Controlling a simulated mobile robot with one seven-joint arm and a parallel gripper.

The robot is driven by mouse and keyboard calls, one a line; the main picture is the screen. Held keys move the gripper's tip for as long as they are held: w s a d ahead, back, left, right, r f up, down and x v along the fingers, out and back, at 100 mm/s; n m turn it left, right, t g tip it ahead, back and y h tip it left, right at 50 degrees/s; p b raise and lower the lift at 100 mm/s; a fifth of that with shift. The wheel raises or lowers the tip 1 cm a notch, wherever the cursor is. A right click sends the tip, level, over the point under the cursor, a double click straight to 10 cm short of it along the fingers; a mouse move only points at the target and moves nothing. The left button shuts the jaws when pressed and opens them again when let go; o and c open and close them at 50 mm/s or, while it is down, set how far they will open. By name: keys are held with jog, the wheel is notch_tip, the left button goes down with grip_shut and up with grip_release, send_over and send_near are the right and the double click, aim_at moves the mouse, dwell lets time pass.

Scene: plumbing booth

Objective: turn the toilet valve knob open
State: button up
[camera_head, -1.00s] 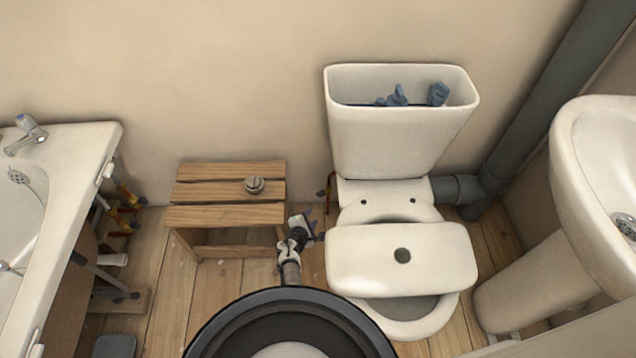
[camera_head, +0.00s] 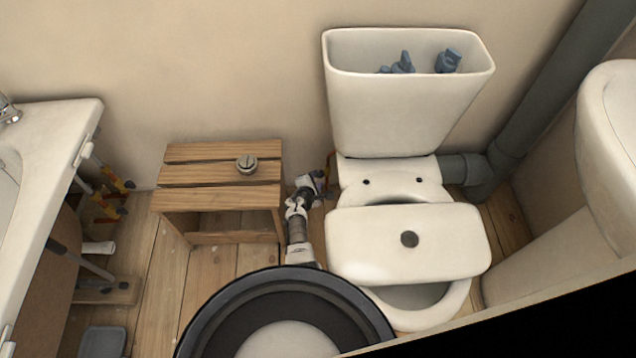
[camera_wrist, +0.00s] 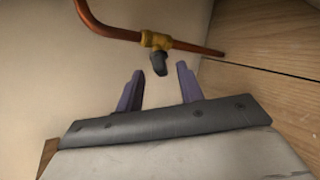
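The valve knob (camera_wrist: 159,64) is small and dark grey in the wrist view. It sticks out of a brass fitting (camera_wrist: 156,40) on a copper pipe (camera_wrist: 110,30). My gripper (camera_wrist: 158,76) is open, with its two purple-grey fingers pointing toward the knob. The knob shows in the gap between the fingertips, a little beyond them; I see no contact. In the head view my gripper (camera_head: 318,180) is low between the stool and the toilet, close to the reddish pipe (camera_head: 331,165) by the wall. The knob itself cannot be made out there.
A wooden stool (camera_head: 222,198) with a round metal part (camera_head: 246,164) on it stands left of my arm. The toilet bowl (camera_head: 400,315) and its open cistern (camera_head: 400,110) are on the right. The cistern lid (camera_head: 370,243) lies across the bowl. The wall is close behind.

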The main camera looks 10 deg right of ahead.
jog(key=shift+b+x, duration=0.8)
jog(key=shift+x, duration=0.55)
jog(key=shift+c, duration=0.5)
jog(key=c, duration=0.7)
jog(key=shift+w+n+g+p, duration=0.1)
jog(key=shift+n+g+p, duration=0.35)
jog(key=shift+p, duration=0.25)
jog(key=shift+r, duration=0.1)
jog(key=o, duration=0.8)
